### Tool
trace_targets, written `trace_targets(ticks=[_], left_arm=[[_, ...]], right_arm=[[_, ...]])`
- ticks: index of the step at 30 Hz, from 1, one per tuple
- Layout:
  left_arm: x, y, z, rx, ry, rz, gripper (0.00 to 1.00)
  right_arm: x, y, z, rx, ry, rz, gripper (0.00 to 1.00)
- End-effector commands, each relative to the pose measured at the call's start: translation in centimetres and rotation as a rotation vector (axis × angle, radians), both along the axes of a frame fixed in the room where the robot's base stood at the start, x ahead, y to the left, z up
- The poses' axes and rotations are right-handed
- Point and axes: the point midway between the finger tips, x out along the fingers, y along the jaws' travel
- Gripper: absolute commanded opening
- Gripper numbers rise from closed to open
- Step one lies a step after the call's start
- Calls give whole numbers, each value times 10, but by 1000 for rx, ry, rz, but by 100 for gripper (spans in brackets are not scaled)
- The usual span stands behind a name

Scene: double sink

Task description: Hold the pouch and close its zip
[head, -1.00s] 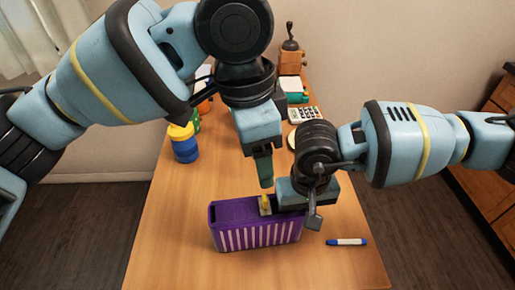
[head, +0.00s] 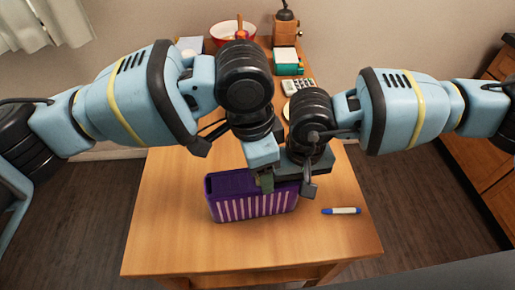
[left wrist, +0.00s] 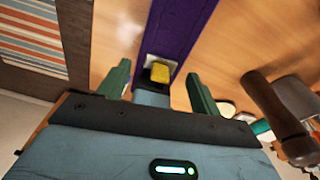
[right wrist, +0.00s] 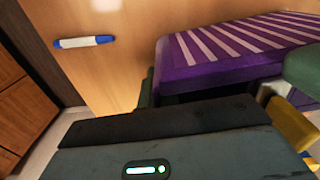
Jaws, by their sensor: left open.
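The purple pouch (head: 250,206) with pale stripes stands on the wooden table. Its yellow zip pull (left wrist: 160,72) shows on a light tab at the pouch's top, in the left wrist view. My left gripper (head: 264,182) is open, low over the pouch, with the pull between its fingers but not gripped. My right gripper (right wrist: 208,90) is at the pouch's right end, with a finger on each side and the pouch (right wrist: 230,48) filling the gap. The yellow pull (right wrist: 290,125) also shows at the right edge of the right wrist view. The grippers hide part of the pouch's top.
A blue-and-white marker (head: 342,211) lies right of the pouch. The front of the table is clear. My two wrists are very close together.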

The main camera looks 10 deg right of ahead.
Motion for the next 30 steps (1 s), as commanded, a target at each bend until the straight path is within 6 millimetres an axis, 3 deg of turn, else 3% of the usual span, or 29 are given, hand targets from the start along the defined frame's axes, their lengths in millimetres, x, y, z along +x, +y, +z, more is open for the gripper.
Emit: trace_targets(ticks=[13, 23, 30], left_arm=[[0, -1, -8, 0, -1, 0, 63], [0, -1, -8, 0, -1, 0, 20], [0, -2, -8, 0, -1, 0, 17]], right_arm=[[0, 0, 0, 0, -1, 0, 0], [0, 0, 0, 0, 0, 0, 0], [0, 0, 0, 0, 0, 0, 0]])
